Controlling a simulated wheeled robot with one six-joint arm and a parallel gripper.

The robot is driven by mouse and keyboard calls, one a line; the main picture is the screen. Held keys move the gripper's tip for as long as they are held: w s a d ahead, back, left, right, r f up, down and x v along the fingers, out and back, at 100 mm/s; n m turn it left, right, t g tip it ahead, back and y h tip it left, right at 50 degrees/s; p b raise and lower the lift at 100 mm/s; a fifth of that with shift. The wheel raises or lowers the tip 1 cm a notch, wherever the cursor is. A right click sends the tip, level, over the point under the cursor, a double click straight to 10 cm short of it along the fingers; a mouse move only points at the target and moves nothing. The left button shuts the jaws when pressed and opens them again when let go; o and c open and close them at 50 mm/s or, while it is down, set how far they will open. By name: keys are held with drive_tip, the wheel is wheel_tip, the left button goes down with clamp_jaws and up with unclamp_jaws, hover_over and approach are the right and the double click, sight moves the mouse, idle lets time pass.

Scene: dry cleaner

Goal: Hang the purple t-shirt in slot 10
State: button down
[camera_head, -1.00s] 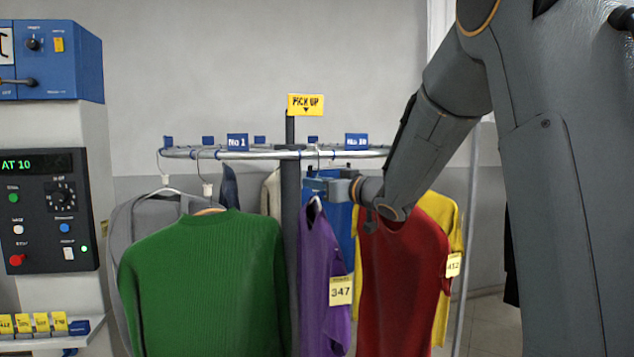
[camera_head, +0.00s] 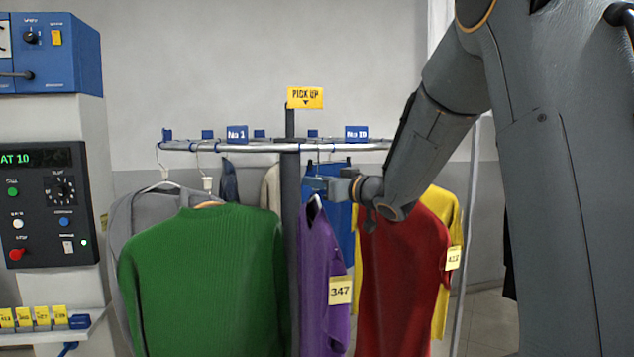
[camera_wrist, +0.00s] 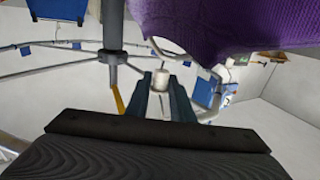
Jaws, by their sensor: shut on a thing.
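The purple t-shirt (camera_head: 318,260), with yellow tag 347, hangs upright on a hanger below the rail (camera_head: 230,147), between the post and the red shirt. My gripper (camera_head: 322,186) is shut on the white collar of its hanger (camera_wrist: 161,79), just under the rail. In the wrist view the purple cloth (camera_wrist: 225,22) fills the upper right. The No 10 sign (camera_head: 356,133) stands on the rail just right of the hanger. The hook top is close to the rail; I cannot tell whether it rests on it.
A green sweater (camera_head: 205,275) and grey garment hang left, red (camera_head: 405,270) and yellow shirts right, and a blue garment behind. The dark post (camera_head: 290,200) stands just left of the purple shirt. The control panel (camera_head: 40,205) at far left reads "AT 10".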

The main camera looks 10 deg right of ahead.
drive_tip(key=shift+f, duration=0.1)
idle(0.3)
drive_tip(key=c, duration=1.5)
unclamp_jaws()
drive_tip(key=shift+o, duration=0.2)
drive_tip(key=b+v, duration=0.2)
drive_tip(key=v, duration=0.5)
drive_tip(key=shift+s+d, duration=0.2)
drive_tip(key=shift+s, duration=0.15)
drive_tip(key=s+p, duration=0.6)
drive_tip(key=s, duration=1)
drive_tip(key=shift+p, duration=0.35)
